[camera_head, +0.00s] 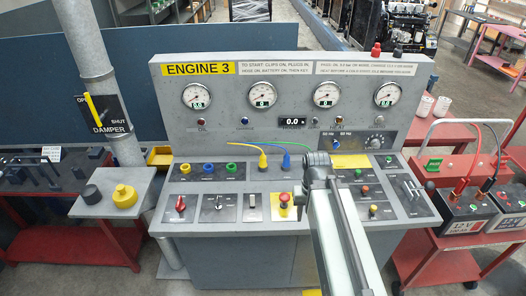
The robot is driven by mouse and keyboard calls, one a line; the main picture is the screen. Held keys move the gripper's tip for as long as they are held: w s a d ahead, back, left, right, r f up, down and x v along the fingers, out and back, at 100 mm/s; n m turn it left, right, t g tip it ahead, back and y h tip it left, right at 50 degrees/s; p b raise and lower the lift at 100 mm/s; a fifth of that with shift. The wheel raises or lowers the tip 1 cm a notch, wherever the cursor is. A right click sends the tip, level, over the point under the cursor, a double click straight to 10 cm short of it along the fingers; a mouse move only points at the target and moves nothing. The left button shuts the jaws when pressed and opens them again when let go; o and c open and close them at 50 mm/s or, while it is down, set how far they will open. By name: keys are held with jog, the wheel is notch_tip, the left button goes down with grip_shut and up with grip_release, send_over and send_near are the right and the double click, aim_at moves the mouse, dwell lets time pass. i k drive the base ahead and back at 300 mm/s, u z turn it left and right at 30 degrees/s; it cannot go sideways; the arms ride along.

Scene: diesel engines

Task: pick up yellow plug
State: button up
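A yellow plug (262,160) on a yellow cable stands on the grey console (232,187), left of a blue plug (286,161) on a blue cable. A green cable (268,146) runs rightward toward my gripper, and its right end is hidden there. My gripper (318,160) is over the console, right of the blue plug and apart from the yellow plug. Its fingers are too small and foreshortened to tell whether they are open. Yellow (185,169), blue (208,169) and green (231,168) sockets sit in a panel to the left.
A red mushroom button (284,198) and other switches line the console front. The gauge panel (290,98) rises behind. A side shelf at left holds a yellow knobbed piece (124,196) and a black one (91,194). Batteries (460,210) stand on a red cart at right.

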aim_at(262, 163)
jog(key=z, duration=1.7)
jog(key=i, duration=1.35)
jog(key=u, duration=4.75)
jog(key=i, duration=1.1)
jog(key=u, duration=0.05)
